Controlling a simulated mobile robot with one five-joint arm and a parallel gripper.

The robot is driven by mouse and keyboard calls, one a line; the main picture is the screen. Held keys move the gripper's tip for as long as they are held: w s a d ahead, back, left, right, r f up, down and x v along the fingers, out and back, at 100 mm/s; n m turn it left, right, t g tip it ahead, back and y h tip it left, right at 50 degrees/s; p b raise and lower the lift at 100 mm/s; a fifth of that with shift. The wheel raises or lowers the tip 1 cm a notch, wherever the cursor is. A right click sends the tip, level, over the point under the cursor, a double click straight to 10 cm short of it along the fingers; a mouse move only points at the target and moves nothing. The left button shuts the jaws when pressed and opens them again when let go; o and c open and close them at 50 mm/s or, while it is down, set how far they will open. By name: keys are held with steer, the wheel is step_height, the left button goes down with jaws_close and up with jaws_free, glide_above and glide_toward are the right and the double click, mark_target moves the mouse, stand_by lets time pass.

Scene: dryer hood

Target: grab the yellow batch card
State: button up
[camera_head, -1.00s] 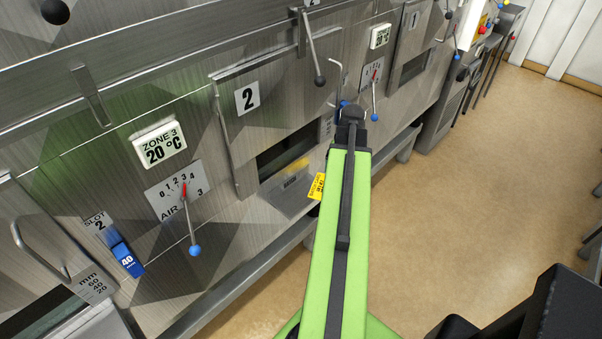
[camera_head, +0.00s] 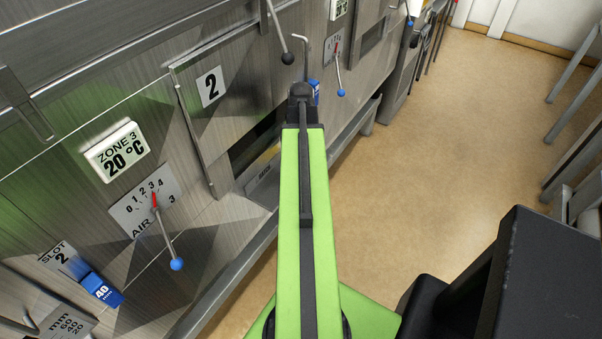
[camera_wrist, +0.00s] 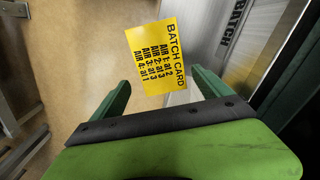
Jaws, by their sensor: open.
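The yellow batch card (camera_wrist: 158,57) shows in the wrist view, ahead of my gripper and near the upper middle. Its black print lists air settings for several zones. It stands beside a metal panel marked BATCH. My gripper (camera_wrist: 160,88) is open, with its two green fingers apart on either side below the card. The fingers do not touch the card and nothing is between them. In the head view the card is hidden behind my green arm, and the gripper's fingers are not visible there.
An air lever with a blue knob (camera_head: 176,264) and a blue slot handle (camera_head: 101,290) stick out. A steel rail (camera_head: 222,284) runs below. Tan floor (camera_head: 450,120) lies open to the right.

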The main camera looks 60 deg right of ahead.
step_height(320, 180, down, 4)
steer(key=b, duration=0.3)
steer(key=shift+a+f, duration=0.1)
steer(key=shift+f, duration=0.15)
steer(key=shift+r, duration=0.25)
steer(key=c, duration=1.1)
step_height(320, 180, up, 5)
steer(key=p, duration=0.5)
steer(key=shift+r, duration=0.1)
steer(key=shift+s+d+r+p, duration=0.35)
steer(key=shift+s+r+p, duration=0.65)
steer(key=shift+s, duration=0.9)
steer(key=shift+s+d+r+p, duration=0.35)
steer(key=shift+s+r+p, duration=0.6)
steer(key=shift+s, duration=0.95)
steer(key=shift+s+d+r+p, duration=0.35)
steer(key=shift+s+r+p, duration=0.65)
steer(key=shift+s, duration=0.9)
